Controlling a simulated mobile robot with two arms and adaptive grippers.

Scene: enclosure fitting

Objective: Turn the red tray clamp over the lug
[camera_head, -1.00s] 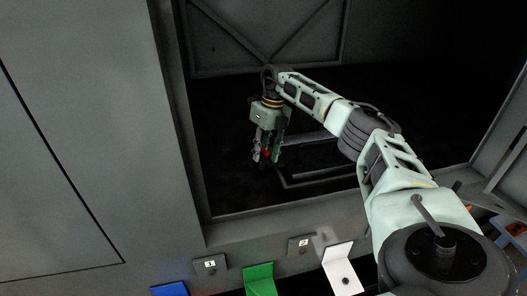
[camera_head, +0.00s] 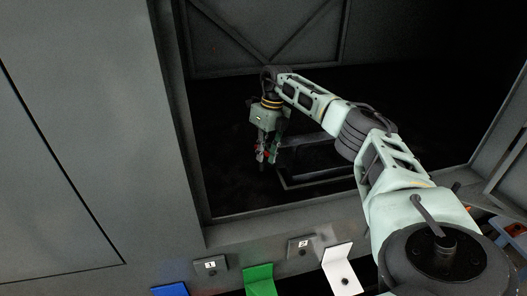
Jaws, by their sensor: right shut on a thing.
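My right gripper (camera_head: 264,160) is inside the dark enclosure, pointing down at the left end of a dark tray frame (camera_head: 318,181). It is shut on the red tray clamp (camera_head: 260,156), of which only small red bits show between and beside the fingers. The lug cannot be made out; it is hidden by the gripper or lost in the dark. How far the clamp is turned cannot be told. My left gripper is not in view.
The enclosure's left edge (camera_head: 182,130) and front sill (camera_head: 225,232) border the opening. Labelled plates 1 (camera_head: 211,265) and 2 (camera_head: 300,245) sit on the sill. Blue (camera_head: 170,289), green (camera_head: 260,280) and white (camera_head: 342,265) tabs stand in front. The enclosure floor left of the gripper looks clear.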

